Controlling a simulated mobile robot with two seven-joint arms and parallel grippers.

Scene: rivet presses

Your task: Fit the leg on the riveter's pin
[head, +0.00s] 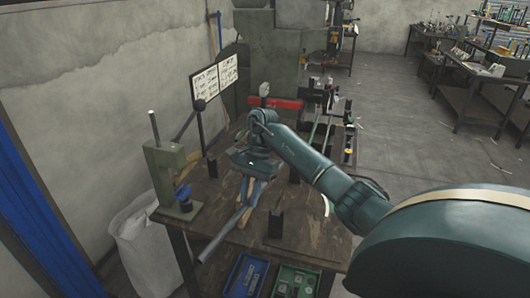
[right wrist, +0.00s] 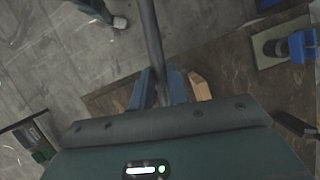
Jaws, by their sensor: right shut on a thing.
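The leg, a grey metal tube (head: 218,239), sticks out from my right gripper (head: 254,190) toward the lower left, past the table's front edge. In the right wrist view the tube (right wrist: 150,35) runs between the two blue fingers (right wrist: 161,88), which are shut on it. The green riveter (head: 167,170) stands on the table's left corner, with an upright rod and a blue knob (head: 184,193). Its base and blue part (right wrist: 300,47) show at the upper right of the wrist view. The tube is apart from the riveter. I cannot make out the pin. My left gripper is not in view.
The wooden table (head: 226,188) holds black upright brackets (head: 275,224) and a pale wooden piece (right wrist: 200,87) beside the fingers. A blue bin (head: 245,274) and a green bin (head: 297,281) sit below the front edge. A white sack (head: 140,240) stands at left.

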